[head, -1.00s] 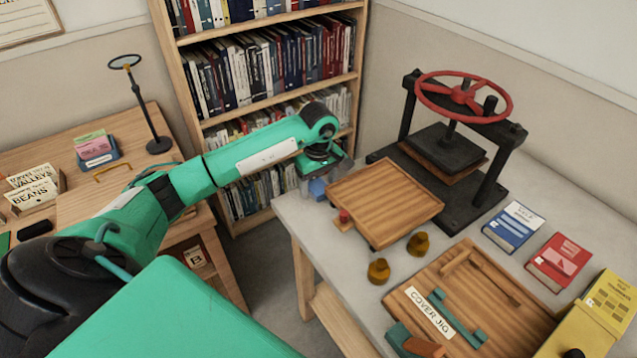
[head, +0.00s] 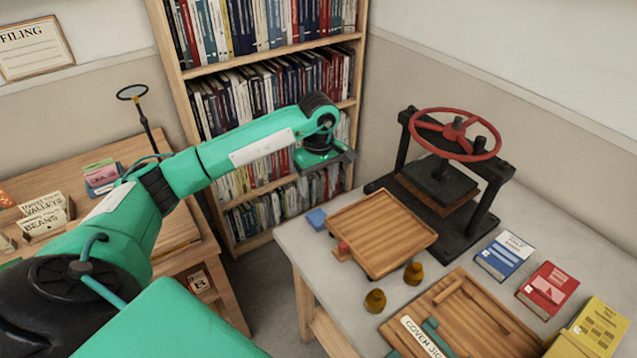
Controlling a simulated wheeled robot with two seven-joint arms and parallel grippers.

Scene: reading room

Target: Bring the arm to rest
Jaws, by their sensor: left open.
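My left arm reaches in from the left across the picture. My left gripper (head: 326,162) is at its end, in front of the bookshelf and above the near left corner of the grey table (head: 296,234). It is open, and nothing shows in it. It is apart from the wooden tray (head: 382,232) and the small blue block (head: 316,218) below it. My right gripper does not show.
A black press with a red wheel (head: 456,133) stands behind the tray. Two brass knobs (head: 375,300), a cover jig board (head: 450,318) and blue, red and yellow books (head: 505,257) lie on the table. A bookshelf (head: 270,85) and a desk (head: 110,165) stand left.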

